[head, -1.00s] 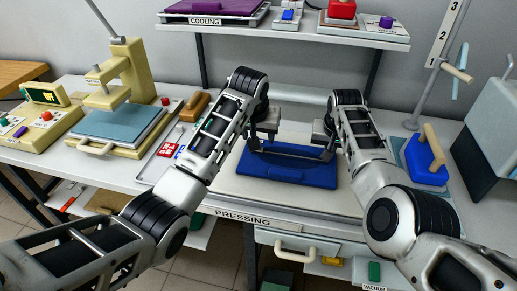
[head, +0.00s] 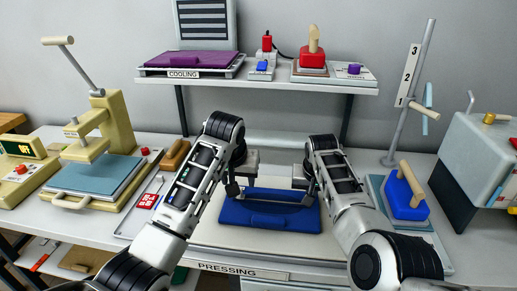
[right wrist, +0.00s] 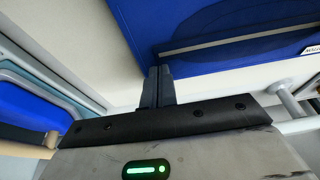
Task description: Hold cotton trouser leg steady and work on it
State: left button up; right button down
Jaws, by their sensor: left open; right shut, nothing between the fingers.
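A blue folded garment, the trouser leg (head: 270,213), lies flat on the pale pressing board (head: 215,238) at the front middle of the table. My left gripper (head: 238,188) is open at the garment's upper left edge in the head view. My right gripper (head: 309,187) is at its upper right edge. In the right wrist view the right fingers (right wrist: 158,86) are shut together with no cloth between them, beside the edge of the blue garment (right wrist: 215,35). Whether they touch it I cannot tell. The left fingertips are partly hidden by the arm.
A blue iron (head: 406,192) with a tan handle stands on a pad at right. A cream press (head: 97,175) stands at left. A cooling shelf (head: 220,78) holds a folded purple cloth (head: 187,58) above the back. A pole (head: 408,95) with number labels rises at right.

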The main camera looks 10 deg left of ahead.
jog(key=shift+p+v, duration=0.75)
jog(key=shift+p, duration=0.5)
jog(key=shift+w+r, duration=0.2)
jog(key=shift+r, duration=2.3)
